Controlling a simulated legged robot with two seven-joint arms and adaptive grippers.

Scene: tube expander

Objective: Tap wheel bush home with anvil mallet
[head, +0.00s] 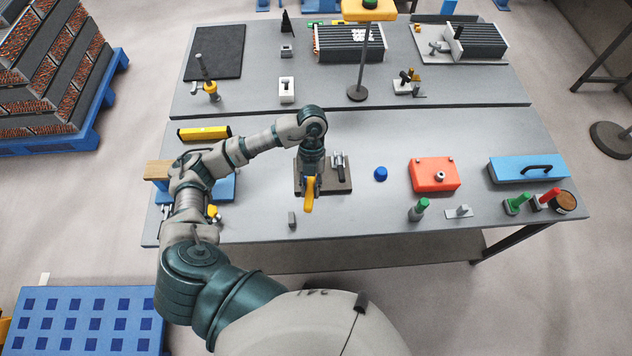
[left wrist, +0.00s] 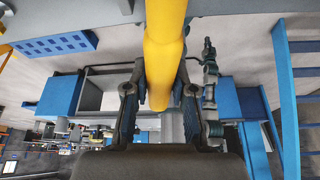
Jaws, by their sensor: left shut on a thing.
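My left gripper (head: 311,178) is over the dark plate (head: 340,187) near the middle of the front bench. It is shut on a yellow handle (head: 309,195). In the left wrist view the yellow handle (left wrist: 163,60) runs between the two fingers of the left gripper (left wrist: 158,97). I cannot tell from these views whether this is the mallet, as its head does not show clearly. Small metal posts (head: 339,160) stand on the plate, right of the gripper. I cannot pick out the wheel bush for sure. My right gripper is not in view.
A yellow level (head: 204,133) lies at the left. A small grey block (head: 291,219) sits near the front edge.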

